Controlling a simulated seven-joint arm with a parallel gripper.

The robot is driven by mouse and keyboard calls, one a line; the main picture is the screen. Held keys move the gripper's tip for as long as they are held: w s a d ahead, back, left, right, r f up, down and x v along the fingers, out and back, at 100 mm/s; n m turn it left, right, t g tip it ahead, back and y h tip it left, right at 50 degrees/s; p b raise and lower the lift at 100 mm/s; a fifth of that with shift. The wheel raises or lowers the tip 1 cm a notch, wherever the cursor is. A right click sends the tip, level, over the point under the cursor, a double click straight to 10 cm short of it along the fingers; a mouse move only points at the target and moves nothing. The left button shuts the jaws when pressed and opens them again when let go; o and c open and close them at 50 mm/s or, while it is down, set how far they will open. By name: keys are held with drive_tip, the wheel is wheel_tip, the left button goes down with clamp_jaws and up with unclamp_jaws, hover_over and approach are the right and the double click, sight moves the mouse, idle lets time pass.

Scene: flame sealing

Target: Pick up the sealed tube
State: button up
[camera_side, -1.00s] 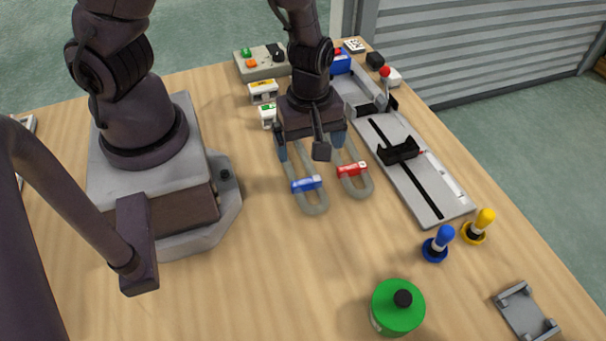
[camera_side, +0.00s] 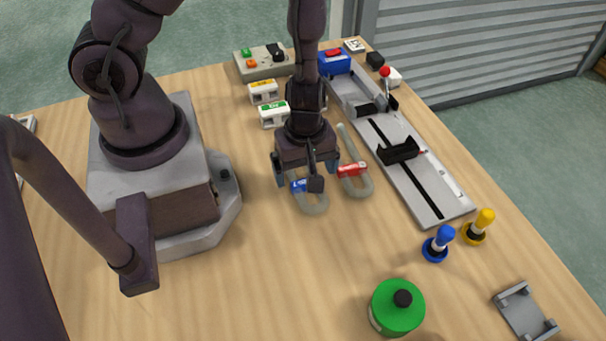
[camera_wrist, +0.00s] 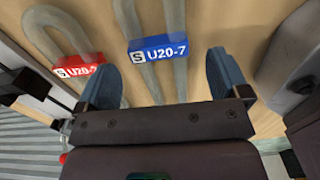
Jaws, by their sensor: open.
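Two grey U-shaped tubes lie on the table. One tube (camera_side: 316,209) has a blue label (camera_side: 299,186), which reads "S U20-7" in the wrist view (camera_wrist: 158,49). The other tube (camera_side: 361,193), to its right, has a red label (camera_side: 352,170), also marked "S U20" in the wrist view (camera_wrist: 78,66). I cannot tell which tube counts as the sealed one. My gripper (camera_side: 305,176) is open and points down over the blue-labelled tube. Its blue fingers (camera_wrist: 163,72) stand on either side of that tube's legs, holding nothing. My gripper partly hides the tube in the side view.
A long grey fixture (camera_side: 430,196) with a black slot runs along the right. Blue (camera_side: 438,242) and yellow (camera_side: 480,226) handled tools and a green canister (camera_side: 397,309) stand nearer the camera. White boxes (camera_side: 274,114) and a control box (camera_side: 263,62) stand behind.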

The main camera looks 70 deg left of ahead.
drive_tip(key=shift+f, duration=1.15)
drive_tip(key=c, duration=1)
drive_tip(key=shift+r, duration=0.1)
